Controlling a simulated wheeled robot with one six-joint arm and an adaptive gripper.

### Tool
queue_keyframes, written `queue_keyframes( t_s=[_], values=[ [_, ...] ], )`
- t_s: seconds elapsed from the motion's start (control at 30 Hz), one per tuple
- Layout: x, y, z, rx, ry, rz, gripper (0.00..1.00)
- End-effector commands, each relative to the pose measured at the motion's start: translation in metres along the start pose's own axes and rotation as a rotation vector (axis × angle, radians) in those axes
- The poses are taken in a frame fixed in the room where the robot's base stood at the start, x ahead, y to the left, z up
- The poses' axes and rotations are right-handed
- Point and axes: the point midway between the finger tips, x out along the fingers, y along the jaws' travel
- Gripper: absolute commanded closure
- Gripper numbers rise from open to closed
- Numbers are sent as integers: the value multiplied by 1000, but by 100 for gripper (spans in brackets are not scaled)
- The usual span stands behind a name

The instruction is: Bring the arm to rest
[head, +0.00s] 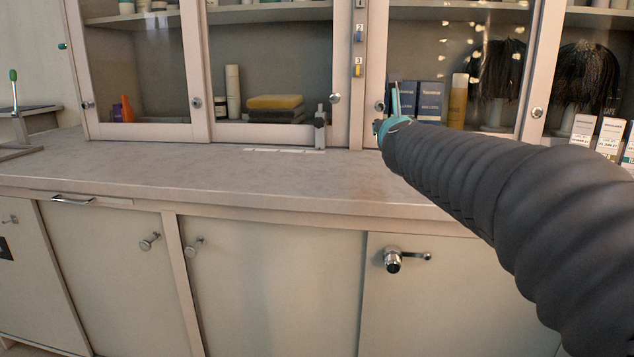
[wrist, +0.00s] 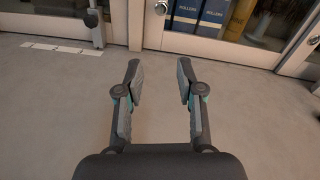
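My arm (head: 500,185) reaches in from the right in the head view, in a dark ribbed sleeve, out over the counter. Its teal wrist end is in front of the glass cabinet, and the fingers are mostly hidden there. In the wrist view my gripper (wrist: 160,82) is open, its two grey fingers apart with only bare counter between them. It holds nothing. The fingers point toward the lower frame of the cabinet doors and appear apart from it.
The counter (head: 200,170) is mostly bare. A glass-fronted cabinet (head: 270,132) stands along its back, with blue boxes (head: 430,100) inside. A small grey upright fitting (head: 320,128) stands by the doors. White boxes (head: 584,130) stand at right. Handles (head: 393,261) stick out from the lower doors.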

Motion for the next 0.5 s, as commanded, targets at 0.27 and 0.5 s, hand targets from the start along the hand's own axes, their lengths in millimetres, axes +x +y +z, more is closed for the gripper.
queue_keyframes(
  t_s=[0.27, 0.5],
  values=[
    [-36, 15, -9, -342, 16, 118, 62],
    [-92, 38, -40, -834, 25, 309, 62]
  ],
)
